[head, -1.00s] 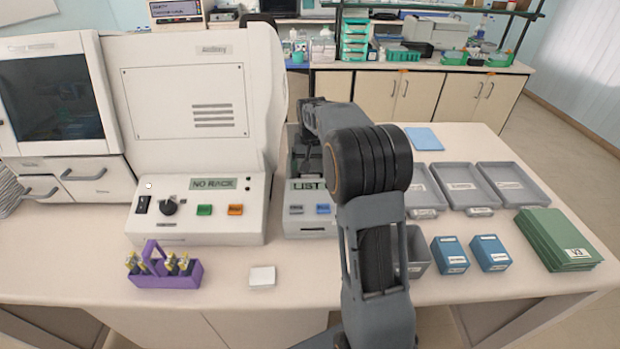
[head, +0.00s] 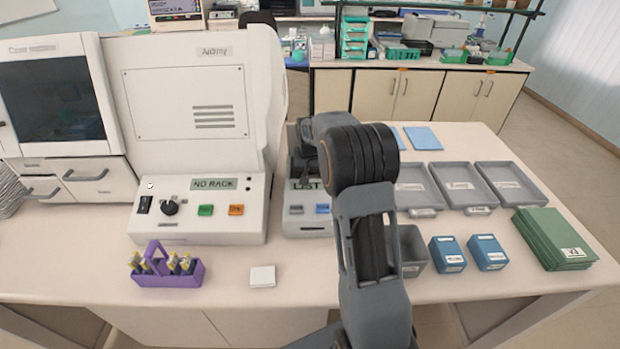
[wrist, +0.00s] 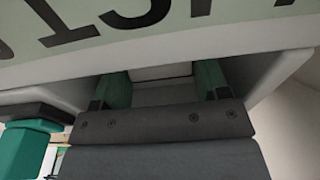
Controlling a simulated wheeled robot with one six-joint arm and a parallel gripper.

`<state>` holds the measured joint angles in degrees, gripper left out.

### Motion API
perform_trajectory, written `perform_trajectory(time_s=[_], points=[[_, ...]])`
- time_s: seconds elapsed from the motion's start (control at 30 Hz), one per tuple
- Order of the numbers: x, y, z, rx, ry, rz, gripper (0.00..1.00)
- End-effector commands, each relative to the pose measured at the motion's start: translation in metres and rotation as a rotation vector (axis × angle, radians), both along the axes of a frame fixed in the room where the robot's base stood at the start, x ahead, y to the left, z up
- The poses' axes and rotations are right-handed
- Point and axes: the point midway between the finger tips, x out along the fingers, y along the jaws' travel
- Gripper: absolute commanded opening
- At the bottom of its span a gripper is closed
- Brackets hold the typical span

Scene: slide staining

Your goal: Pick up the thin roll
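My gripper (wrist: 162,84) shows in the wrist view with two green fingers apart, reaching into a recess below a pale sign with large dark letters. A plain whitish surface (wrist: 162,72) lies between the fingers; I cannot tell whether it is the thin roll or part of the machine. No roll can be made out clearly in either view. In the head view, my gripper is over the small grey machine labelled "LIST" (head: 308,222), largely hidden by my arm and too small to read.
The large white machine (head: 190,90) stands close left. A purple rack of bottles (head: 165,280) and a white square (head: 262,276) lie in front. Grey trays (head: 458,210), blue boxes (head: 448,254) and a green stack (head: 553,240) are at right. A teal-green object (wrist: 25,150) is beside my gripper.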

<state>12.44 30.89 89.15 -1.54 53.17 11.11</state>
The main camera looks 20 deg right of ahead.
Motion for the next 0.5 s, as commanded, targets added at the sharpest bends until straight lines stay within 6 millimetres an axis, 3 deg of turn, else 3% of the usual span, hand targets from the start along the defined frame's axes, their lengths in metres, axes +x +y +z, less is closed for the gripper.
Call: perform_trajectory(time_s=[0.3,0.5], points=[[0.0001,0.0000,0.0003,0.000,0.000,0.000,0.39],[0.0000,0.0000,0.0005,0.000,-0.001,0.000,0.38]])
